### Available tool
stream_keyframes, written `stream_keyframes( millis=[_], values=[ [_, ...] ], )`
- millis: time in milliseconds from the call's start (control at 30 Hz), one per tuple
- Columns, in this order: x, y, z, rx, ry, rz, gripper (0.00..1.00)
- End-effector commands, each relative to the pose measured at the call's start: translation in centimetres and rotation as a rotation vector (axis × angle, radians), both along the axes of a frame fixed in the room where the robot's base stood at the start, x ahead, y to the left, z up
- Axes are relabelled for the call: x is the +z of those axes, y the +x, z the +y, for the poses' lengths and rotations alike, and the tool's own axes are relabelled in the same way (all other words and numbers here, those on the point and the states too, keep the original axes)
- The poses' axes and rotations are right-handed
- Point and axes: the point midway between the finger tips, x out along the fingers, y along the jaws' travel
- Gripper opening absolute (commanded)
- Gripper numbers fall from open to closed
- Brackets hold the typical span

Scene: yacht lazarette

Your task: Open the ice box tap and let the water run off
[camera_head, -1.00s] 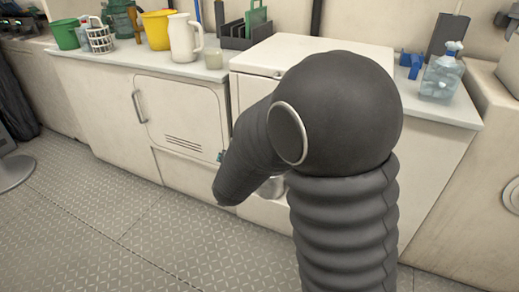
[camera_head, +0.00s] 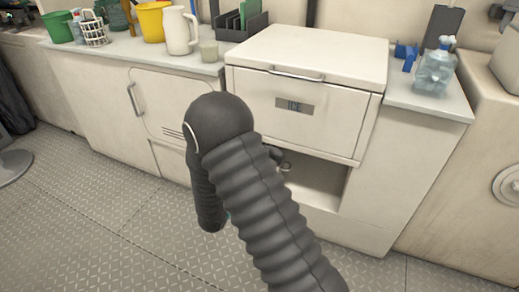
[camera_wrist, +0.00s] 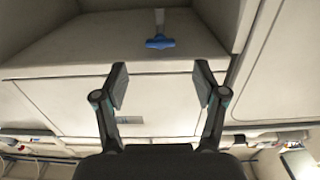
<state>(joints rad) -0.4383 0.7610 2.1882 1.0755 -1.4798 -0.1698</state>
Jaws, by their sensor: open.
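The ice box (camera_head: 325,115) is a cream chest with a lid, a handle and an ICE label, set in the counter. In the wrist view its front panel (camera_wrist: 65,103) fills the middle. The tap (camera_wrist: 160,41) has a blue handle on a short pale stem and lies beyond my fingertips, between them in the picture. My gripper (camera_wrist: 160,87) is open and empty, apart from the tap. In the head view my arm hides the tap and most or all of the gripper.
An open niche (camera_head: 315,180) lies under the ice box, with a small metallic thing (camera_head: 286,167) partly hidden by my arm. A cabinet door (camera_head: 170,105) is at left. Pitcher (camera_head: 180,30), yellow bucket (camera_head: 151,22) and bottle (camera_head: 436,68) stand on the counter.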

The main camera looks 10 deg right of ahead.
Motion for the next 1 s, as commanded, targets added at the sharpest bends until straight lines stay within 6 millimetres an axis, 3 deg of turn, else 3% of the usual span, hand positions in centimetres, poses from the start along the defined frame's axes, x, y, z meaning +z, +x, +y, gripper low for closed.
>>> stream_keyframes(
  millis=[300,500,967,1000],
  values=[
    [0.0,4.8,-3.6,-0.002,0.002,0.0,0.71],
    [0.0,7.0,-5.1,-0.001,0.002,0.0,0.71],
    [0.0,8.0,-5.8,0.002,0.002,0.001,0.71],
    [0.0,8.0,-5.8,0.002,0.002,0.001,0.66]
  ],
)
